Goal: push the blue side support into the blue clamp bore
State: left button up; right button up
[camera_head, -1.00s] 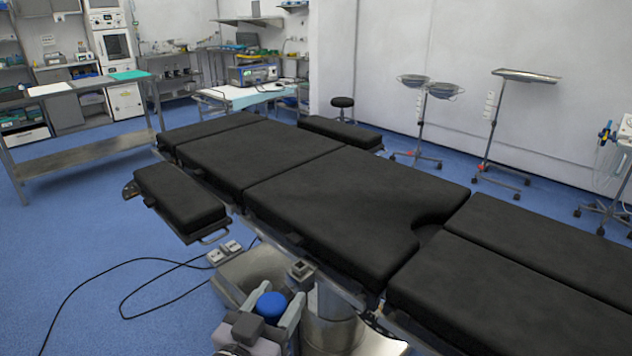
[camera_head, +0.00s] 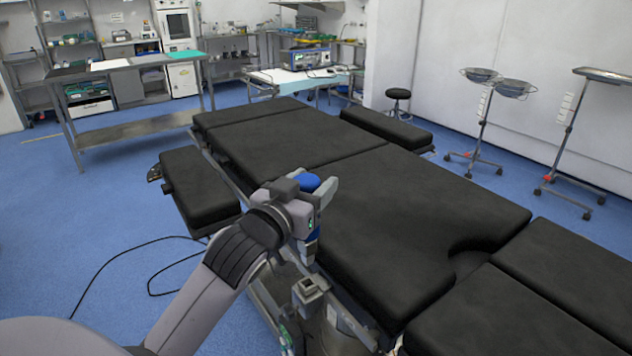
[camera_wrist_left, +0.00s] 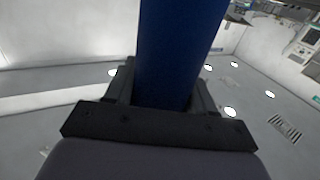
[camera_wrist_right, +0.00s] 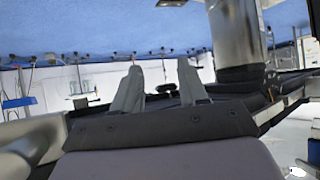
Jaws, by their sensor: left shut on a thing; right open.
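The blue side support (camera_head: 310,183) is held in my left gripper (camera_head: 306,198), over the near side edge of the table. Its blue top shows between the fingers, and a blue part shows below the gripper. In the left wrist view it is a broad blue bar (camera_wrist_left: 180,50) between the fingers. A grey metal clamp (camera_head: 308,290) sits on the near side rail, below the gripper and apart from the support. I see no blue on it, and its bore is not clear. My right gripper (camera_wrist_right: 158,90) is open and empty in the right wrist view.
The black operating table (camera_head: 400,215) fills the middle and right. A black arm board (camera_head: 200,188) lies left of my left gripper. A black cable (camera_head: 118,258) runs over the blue floor. The floor on the left is otherwise clear.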

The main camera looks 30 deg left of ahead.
pick_arm(q)
jog(key=shift+s, duration=0.1)
jog(key=shift+s+r+p, duration=0.1)
jog(key=shift+r+p, duration=0.05)
jog(key=shift+p, duration=0.3)
jog(key=shift+f+b, duration=1.4)
jog(key=shift+f, duration=0.75)
jog(key=shift+r+p, duration=0.1)
jog(key=shift+p, duration=0.8)
jog(key=shift+f+b, duration=0.8)
jog(key=shift+f, duration=0.9)
jog(key=o, duration=1.3)
